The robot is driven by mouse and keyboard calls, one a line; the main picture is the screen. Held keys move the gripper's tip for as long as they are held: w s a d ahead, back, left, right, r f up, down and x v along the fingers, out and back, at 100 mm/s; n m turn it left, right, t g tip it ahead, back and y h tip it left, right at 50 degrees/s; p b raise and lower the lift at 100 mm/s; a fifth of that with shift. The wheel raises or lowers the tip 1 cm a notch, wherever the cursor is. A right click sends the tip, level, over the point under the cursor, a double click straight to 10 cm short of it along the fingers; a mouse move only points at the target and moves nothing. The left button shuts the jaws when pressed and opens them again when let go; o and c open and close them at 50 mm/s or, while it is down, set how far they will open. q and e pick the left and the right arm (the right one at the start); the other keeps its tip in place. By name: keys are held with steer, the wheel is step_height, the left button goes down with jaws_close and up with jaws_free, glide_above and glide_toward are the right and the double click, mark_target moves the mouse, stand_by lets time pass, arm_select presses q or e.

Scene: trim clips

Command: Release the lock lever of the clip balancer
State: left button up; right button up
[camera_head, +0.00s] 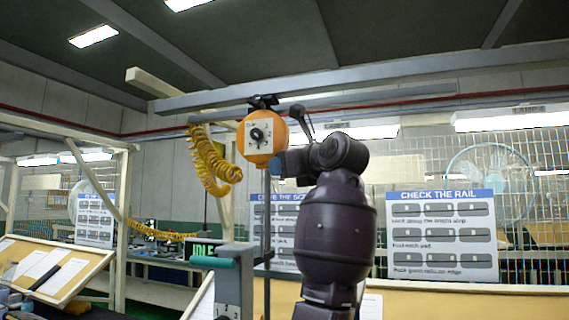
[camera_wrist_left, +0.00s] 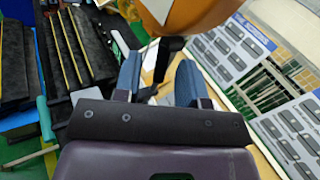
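The clip balancer (camera_head: 262,150), an orange round housing with a white dial plate and black knob, hangs from the overhead rail. A thin cable or rod runs down below it. My left gripper (camera_head: 284,165) is at its right side, its blue fingers partly hidden by my wrist. In the left wrist view the orange housing (camera_wrist_left: 200,12) fills the top, and my left gripper (camera_wrist_left: 158,78) is open. A black lever-like part (camera_wrist_left: 168,55) below the housing lies between the fingers; I cannot tell whether they touch it. A black rod with a rounded end (camera_head: 302,116) shows right of the housing. My right gripper is out of view.
A yellow coiled hose (camera_head: 208,160) hangs left of the balancer. The grey overhead rail (camera_head: 400,70) crosses above. A grey post with a teal handle (camera_head: 213,262) stands below left. Instruction boards (camera_head: 443,232) and a fan (camera_head: 490,185) are behind.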

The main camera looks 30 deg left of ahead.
arm_select(q)
steer(key=shift+w+a, duration=0.1)
steer(key=shift+a, duration=0.05)
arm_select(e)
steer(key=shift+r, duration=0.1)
arm_select(q)
jaws_close()
steer(key=shift+a+f+m+t+y+b, duration=0.25)
steer(key=shift+m+t+y+b, duration=0.4)
steer(key=shift+y+b, duration=0.45)
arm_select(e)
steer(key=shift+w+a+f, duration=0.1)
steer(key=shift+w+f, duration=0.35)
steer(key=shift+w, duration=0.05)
arm_select(q)
steer(key=shift+r, duration=0.1)
jaws_free()
